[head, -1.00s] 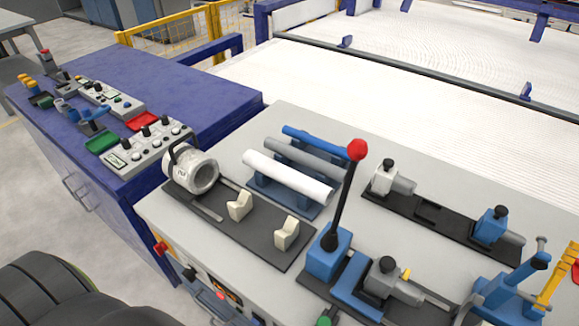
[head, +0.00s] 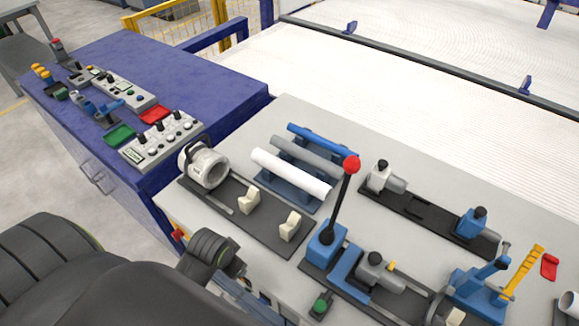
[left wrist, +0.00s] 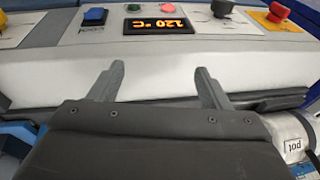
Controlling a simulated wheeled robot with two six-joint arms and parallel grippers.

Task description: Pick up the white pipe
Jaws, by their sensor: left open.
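The white pipe (head: 290,174) lies on a blue rack on the grey workbench, in front of a grey pipe (head: 307,157) and a blue pipe (head: 322,139). In the left wrist view my left gripper (left wrist: 160,82) has its two fingers wide apart with nothing between them. It faces the bench's front panel, below a temperature display (left wrist: 158,25). The white pipe does not show in that view. In the head view my left arm is at the lower left, short of the bench's front edge, and its fingertips cannot be made out. My right gripper is not in view.
A grey clamp ring (head: 206,166) and two cream supports (head: 249,199) stand in front of the rack. A tall lever with a red knob (head: 351,165) rises close to the white pipe's right end. A blue cabinet (head: 180,75) with controls stands at the left.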

